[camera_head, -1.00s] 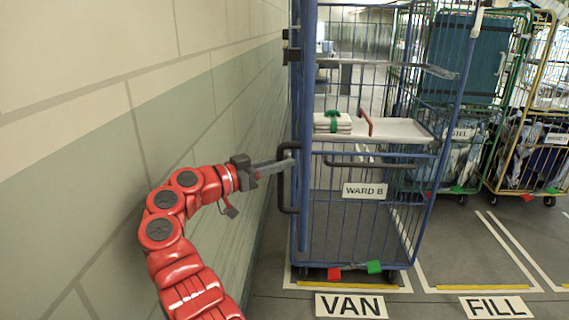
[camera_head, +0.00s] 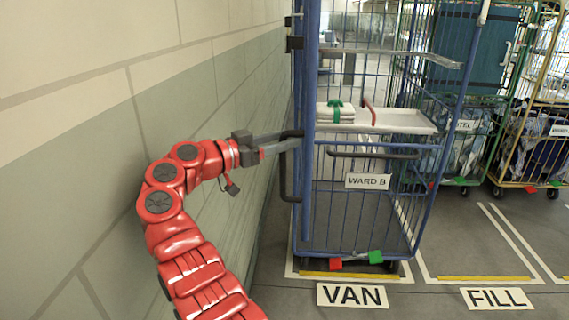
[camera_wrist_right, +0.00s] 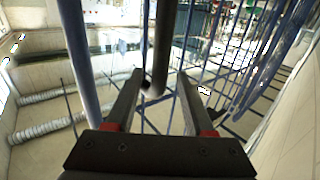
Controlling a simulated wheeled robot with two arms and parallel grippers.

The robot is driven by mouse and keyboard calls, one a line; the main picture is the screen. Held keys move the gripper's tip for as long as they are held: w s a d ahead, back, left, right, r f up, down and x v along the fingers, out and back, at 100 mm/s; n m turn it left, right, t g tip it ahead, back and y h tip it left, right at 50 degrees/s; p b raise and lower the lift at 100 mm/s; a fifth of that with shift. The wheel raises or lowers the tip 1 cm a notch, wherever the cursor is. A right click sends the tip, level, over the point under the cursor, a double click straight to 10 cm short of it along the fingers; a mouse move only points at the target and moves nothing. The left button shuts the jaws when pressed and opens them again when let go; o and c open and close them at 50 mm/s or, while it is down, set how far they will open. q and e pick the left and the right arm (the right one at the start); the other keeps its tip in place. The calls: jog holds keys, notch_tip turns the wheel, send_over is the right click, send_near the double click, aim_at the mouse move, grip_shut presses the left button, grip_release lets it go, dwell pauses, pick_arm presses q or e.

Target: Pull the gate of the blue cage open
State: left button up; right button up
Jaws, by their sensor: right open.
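The blue cage (camera_head: 427,200) stands upright on the floor against the wall, with a WARD B sign (camera_head: 368,181) on its front. A dark U-shaped handle (camera_head: 284,180) sticks out from its left blue post (camera_head: 307,200). The gate's outline is hard to separate from the cage, and I see no clear gap. My right gripper (camera_head: 297,141) is level with the handle's upper end. In the right wrist view it is open (camera_wrist_right: 160,85), with a dark vertical bar (camera_wrist_right: 161,45), apparently the handle, between or just beyond the fingertips. Contact cannot be told. My left gripper is out of view.
The wall (camera_head: 90,150) runs close along the left of my arm and the cage. Other loaded cages (camera_head: 470,60) stand to the right. The floor in front, with VAN (camera_head: 352,296) and FILL (camera_head: 497,298) labels, is clear.

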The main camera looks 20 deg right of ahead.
jog(key=shift+s+a+r, duration=0.1)
jog(key=shift+s+r, duration=0.25)
jog(key=shift+s, duration=0.1)
jog(key=s+a+r+b, duration=0.1)
jog(key=s+a, duration=0.2)
jog(key=s, duration=1.2)
jog(key=shift+a+r, duration=0.15)
jog(key=shift+r, duration=0.15)
jog(key=shift+w, duration=0.1)
